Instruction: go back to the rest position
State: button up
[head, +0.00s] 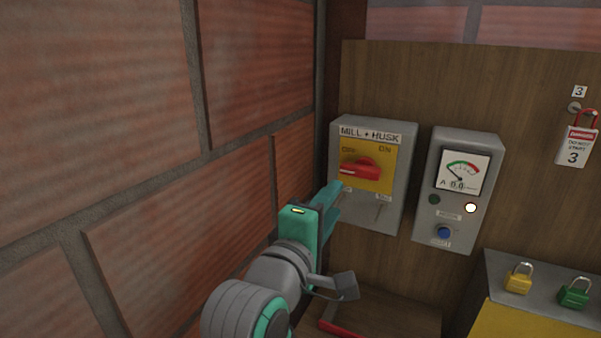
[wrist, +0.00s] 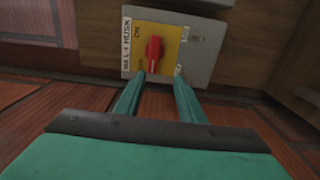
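My gripper (head: 333,192) is in front of the lower part of the grey MILL + HUSK switch box (head: 399,205). The box has a yellow plate with OFF and ON marks and a red rotary handle (head: 361,169), which lies roughly level. In the wrist view, the two teal fingers (wrist: 159,76) are apart with nothing held between them. The red handle (wrist: 154,53) shows just beyond the fingertips, between their lines. I cannot tell whether a fingertip touches the box.
A brick wall (head: 150,90) runs close along my arm's left. Right of the switch box is a meter box (head: 424,222) reading 0.0, with a lit white lamp. A red padlock with tag 3 (head: 574,146) hangs at right. Yellow (head: 518,283) and green (head: 574,297) padlocks sit lower right.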

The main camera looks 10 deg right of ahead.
jog(key=a+f+m+t+y, duration=0.1)
jog(key=a+f+y, duration=0.2)
jog(key=f, duration=1)
jog(key=a+f+m+y, duration=0.15)
jog(key=a+f, duration=0.25)
jog(key=f, duration=0.9)
jog(key=s+a+f+m+y, duration=0.2)
jog(key=s+a+f+y, duration=0.2)
jog(key=s+f, duration=0.8)
jog(key=s+f+m, duration=0.3)
jog(key=s+f, duration=0.1)
jog(key=s, duration=0.8)
jog(key=s+f+m+y, duration=0.1)
jog(key=s+f+m, duration=0.3)
jog(key=s, duration=0.8)
jog(key=shift+s+a+g, duration=0.15)
jog(key=shift+s+g, duration=0.05)
jog(key=shift+g, duration=0.1)
